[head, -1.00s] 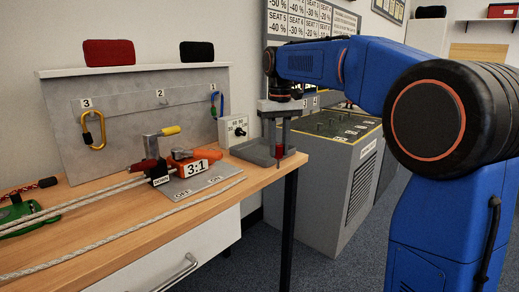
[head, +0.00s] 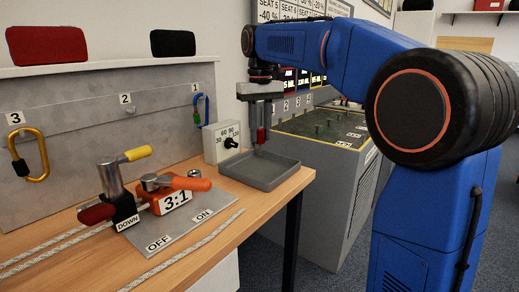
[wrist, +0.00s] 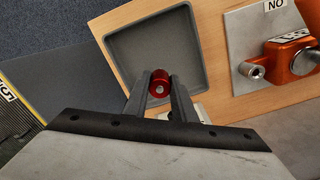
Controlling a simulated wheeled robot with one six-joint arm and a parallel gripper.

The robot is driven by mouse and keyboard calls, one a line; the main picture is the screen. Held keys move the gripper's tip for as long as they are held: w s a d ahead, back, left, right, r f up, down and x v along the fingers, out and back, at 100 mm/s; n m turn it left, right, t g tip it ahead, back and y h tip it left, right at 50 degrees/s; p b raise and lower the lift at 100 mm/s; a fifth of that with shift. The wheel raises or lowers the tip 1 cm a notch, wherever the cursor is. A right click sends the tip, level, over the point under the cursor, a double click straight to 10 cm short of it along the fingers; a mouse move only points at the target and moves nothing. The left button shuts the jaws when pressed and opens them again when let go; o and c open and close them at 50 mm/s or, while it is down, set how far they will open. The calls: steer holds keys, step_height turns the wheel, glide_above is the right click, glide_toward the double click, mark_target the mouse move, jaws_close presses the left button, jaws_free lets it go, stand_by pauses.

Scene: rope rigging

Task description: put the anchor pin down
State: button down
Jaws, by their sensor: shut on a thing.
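The anchor pin (head: 261,135) is a slim rod with a red part, hanging upright in my gripper (head: 260,126). In the wrist view its red round end (wrist: 160,76) shows between the two fingers of my gripper (wrist: 160,92), which are shut on it. A shallow grey tray (head: 258,183) stands on the bench's right end. The pin shows near the tray's back edge in the head view, and over the tray floor (wrist: 150,40) in the wrist view. I see no contact with the tray; the exact gap is hard to tell.
A dial box (head: 221,143) stands just behind the tray. An orange 3:1 device (head: 178,196) with levers is to the left on the wooden bench (head: 225,230). A grey console (head: 325,135) stands beyond the bench. The tray is empty.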

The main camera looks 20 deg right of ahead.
mark_target(260, 143)
steer(key=shift+f, duration=2.45)
steer(key=c, duration=1.5)
jaws_free()
steer(key=shift+o, duration=0.2)
step_height(260, 143, up, 12)
steer(key=shift+r, duration=0.1)
steer(key=shift+s, duration=0.1)
